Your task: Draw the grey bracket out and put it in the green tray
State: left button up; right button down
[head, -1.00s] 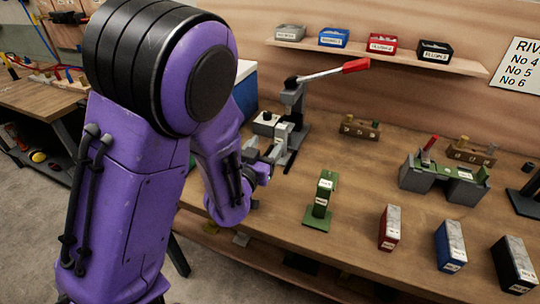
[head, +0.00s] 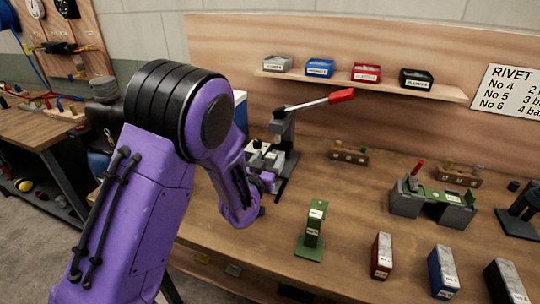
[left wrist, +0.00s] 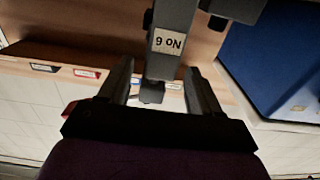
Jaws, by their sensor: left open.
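My left gripper (head: 264,182) is at the front of a grey lever press (head: 284,132) on the bench, partly hidden by my own arm. In the left wrist view, its two fingers (left wrist: 157,70) stand open on either side of a grey part (left wrist: 160,62) with a "No 6" label. Gaps show between that part and both fingers. I cannot tell whether this part is the grey bracket or belongs to the press. I cannot make out a green tray in either view. My right gripper is not in view.
A blue box (left wrist: 285,65) stands close beside the gripper. A green stand (head: 312,232) and red (head: 381,256), blue (head: 443,270) and black (head: 507,284) boxes line the bench front. A grey-green fixture (head: 434,204) stands right. The press's red-tipped lever (head: 340,96) sticks out rightward.

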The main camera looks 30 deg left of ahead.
pick_arm(q)
jog(key=shift+x, duration=0.85)
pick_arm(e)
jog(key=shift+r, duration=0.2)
